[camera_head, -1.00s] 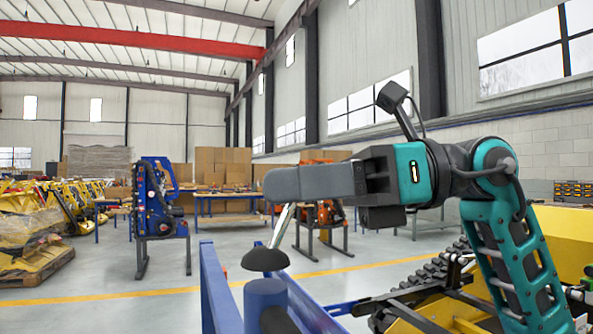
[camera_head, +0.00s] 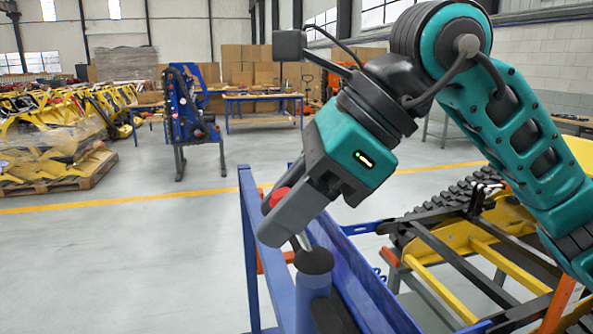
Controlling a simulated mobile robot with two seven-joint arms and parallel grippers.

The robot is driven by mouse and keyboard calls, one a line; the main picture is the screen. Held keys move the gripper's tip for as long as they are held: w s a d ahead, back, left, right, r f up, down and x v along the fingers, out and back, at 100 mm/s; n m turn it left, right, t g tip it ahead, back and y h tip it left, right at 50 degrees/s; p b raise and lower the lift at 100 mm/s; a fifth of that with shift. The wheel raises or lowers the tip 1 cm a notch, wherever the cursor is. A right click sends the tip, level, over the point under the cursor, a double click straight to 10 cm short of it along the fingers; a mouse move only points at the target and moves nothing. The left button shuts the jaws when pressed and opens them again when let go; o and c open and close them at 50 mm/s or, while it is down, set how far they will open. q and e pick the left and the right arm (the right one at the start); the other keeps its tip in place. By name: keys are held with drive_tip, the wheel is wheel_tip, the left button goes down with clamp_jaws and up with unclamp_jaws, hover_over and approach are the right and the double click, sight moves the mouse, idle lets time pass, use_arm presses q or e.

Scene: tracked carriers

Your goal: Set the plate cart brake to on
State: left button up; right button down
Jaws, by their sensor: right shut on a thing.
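The brake lever has a red knob (camera_head: 280,197) and a short metal rod (camera_head: 295,243). It rises from a black domed boot (camera_head: 314,261) on a blue post (camera_head: 313,291), and the rod leans to the left. My right gripper (camera_head: 285,214) reaches down from the upper right and is shut on the lever just at the knob; its grey fingers hide part of the knob and rod. The blue plate cart (camera_head: 249,228) shows by its rails around the post. Any brake marking is not visible. My left gripper is out of view.
A yellow and black tracked carrier (camera_head: 455,242) stands close to the cart's right. A blue upright machine (camera_head: 187,110) and a workbench (camera_head: 262,98) stand behind. Wrapped yellow parts on a pallet (camera_head: 60,180) lie at the left. The floor left of the cart is clear.

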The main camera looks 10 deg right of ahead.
drive_tip(key=shift+a+f+h+p, duration=0.2)
drive_tip(key=shift+a+h+p, duration=0.2)
drive_tip(key=shift+h, duration=0.4)
drive_tip(key=c, duration=0.9)
unclamp_jaws()
drive_tip(key=v, duration=1.3)
drive_tip(key=shift+f, duration=0.1)
